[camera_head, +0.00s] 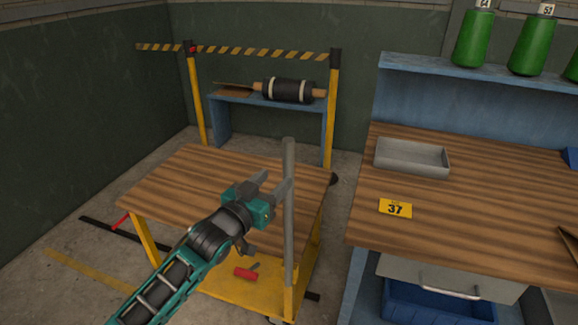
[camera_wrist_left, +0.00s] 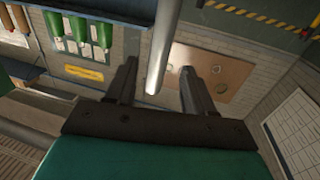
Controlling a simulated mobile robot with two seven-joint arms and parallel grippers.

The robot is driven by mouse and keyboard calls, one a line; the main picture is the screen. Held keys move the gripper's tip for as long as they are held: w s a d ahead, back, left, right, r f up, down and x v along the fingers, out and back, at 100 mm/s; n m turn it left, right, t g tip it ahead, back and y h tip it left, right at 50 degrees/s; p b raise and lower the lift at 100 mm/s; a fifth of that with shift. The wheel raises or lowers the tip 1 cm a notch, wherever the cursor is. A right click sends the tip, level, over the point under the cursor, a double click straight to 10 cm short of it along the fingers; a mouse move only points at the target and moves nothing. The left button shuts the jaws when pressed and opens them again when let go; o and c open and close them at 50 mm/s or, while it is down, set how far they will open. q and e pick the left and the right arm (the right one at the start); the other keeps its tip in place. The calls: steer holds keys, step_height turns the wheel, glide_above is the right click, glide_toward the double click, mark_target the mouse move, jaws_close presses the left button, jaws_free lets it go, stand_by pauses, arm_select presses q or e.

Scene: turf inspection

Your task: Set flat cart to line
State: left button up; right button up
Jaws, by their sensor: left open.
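The flat cart has a brown wood-grain top (camera_head: 175,180), a yellow lower frame and shelf (camera_head: 222,285), and an upright grey handle post (camera_head: 289,225) at its right front. My left gripper (camera_head: 272,185) is open at the upper part of this post. In the left wrist view the grey post (camera_wrist_left: 160,55) shows between the two open fingers (camera_wrist_left: 158,88), with no visible grip on it. A yellow floor line (camera_head: 85,275) runs left of the cart, partly hidden behind my left arm. My right gripper is not in view.
A workbench (camera_head: 455,230) with a grey tray (camera_head: 412,157) and yellow 37 tag (camera_head: 395,208) stands close on the right. Behind the cart are a striped barrier (camera_head: 262,52) and a blue stand (camera_head: 222,120) bearing a dark roller (camera_head: 288,90). Floor shows at left.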

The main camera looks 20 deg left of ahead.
mark_target(285, 170)
arm_select(q)
steer(key=x, duration=0.7)
steer(key=shift+w+d, duration=0.1)
steer(key=shift+w, duration=0.2)
steer(key=shift+c, duration=0.4)
jaws_close()
